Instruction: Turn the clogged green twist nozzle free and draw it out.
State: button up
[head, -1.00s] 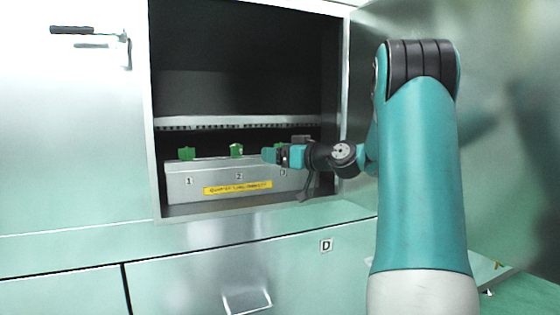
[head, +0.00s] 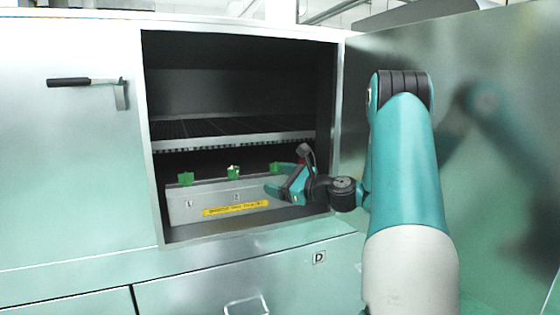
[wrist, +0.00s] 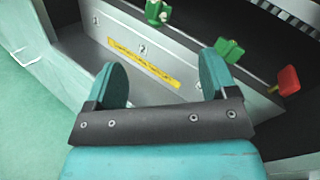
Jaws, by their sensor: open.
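Green twist nozzles stand along the top of a grey metal box inside the open cabinet: one above label 1 (head: 186,179), one above label 2 (head: 233,172), and a third at the right end. The middle nozzle also shows in the wrist view (wrist: 157,12), as does the right-hand nozzle (wrist: 230,50), close to the tip of the right finger. My teal gripper (head: 271,179) is open at the right end of the box, and it also shows in the wrist view (wrist: 160,78). Nothing is between its fingers. I cannot tell which nozzle is clogged.
A red knob (wrist: 288,80) stands beyond the right-hand nozzle. A yellow label strip (head: 236,209) runs along the box (head: 179,209). A shelf (head: 230,140) spans the cabinet above the nozzles. The open cabinet door (head: 480,150) stands to the right, beside my arm.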

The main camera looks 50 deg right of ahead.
jog(key=m+p, duration=0.1)
jog(key=m, duration=0.4)
jog(key=p, duration=1.3)
send_near(235, 168)
jog(key=w, duration=0.7)
jog(key=w+a, duration=0.1)
jog(key=w, duration=0.2)
jog(key=shift+w+p, duration=0.3)
jog(key=shift+p, duration=0.1)
jog(key=c, duration=1)
jog(key=o, duration=1)
jog(key=shift+s, duration=0.1)
